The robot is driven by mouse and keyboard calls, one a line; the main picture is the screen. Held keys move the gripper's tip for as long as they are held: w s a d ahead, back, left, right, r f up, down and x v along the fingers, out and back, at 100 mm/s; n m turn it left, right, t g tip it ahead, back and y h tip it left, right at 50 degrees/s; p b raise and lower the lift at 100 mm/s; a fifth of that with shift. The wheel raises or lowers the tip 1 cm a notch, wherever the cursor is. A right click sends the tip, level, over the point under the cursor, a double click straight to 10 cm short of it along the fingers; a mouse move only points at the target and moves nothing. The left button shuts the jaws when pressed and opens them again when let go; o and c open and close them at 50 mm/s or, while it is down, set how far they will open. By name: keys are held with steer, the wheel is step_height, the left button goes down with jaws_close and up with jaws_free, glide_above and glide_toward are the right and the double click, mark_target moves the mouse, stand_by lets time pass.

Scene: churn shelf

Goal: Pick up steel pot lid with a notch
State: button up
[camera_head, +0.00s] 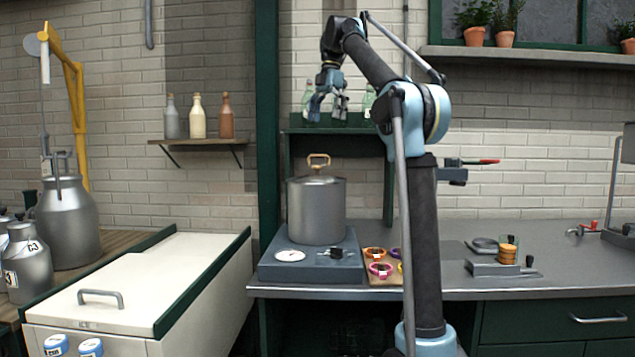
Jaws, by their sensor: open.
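A steel pot (316,214) stands upright on a grey scale-like base with a dial, left of centre. Its steel lid (312,180) sits on top, with a tan loop handle (318,160) standing up from it. I cannot make out a notch in the lid at this size. My gripper (328,108) hangs above the pot and lid, fingers pointing down, open and empty. It is clearly apart from the handle in the picture; its depth relative to the lid is hard to tell.
Green-tinted bottles (368,101) stand on a dark green shelf (345,131) behind my gripper. Small coloured rings (380,269) lie right of the base (312,268). A white chest (140,285) stands left. The grey counter (590,262) has bare room at right.

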glide_toward(317, 168)
steer(key=shift+n, duration=0.4)
steer(key=f, duration=0.6)
steer(key=a+f, duration=0.1)
steer(key=f, duration=0.3)
steer(key=shift+w, duration=0.3)
steer(key=shift+c, duration=0.6)
steer(key=c, duration=1.6)
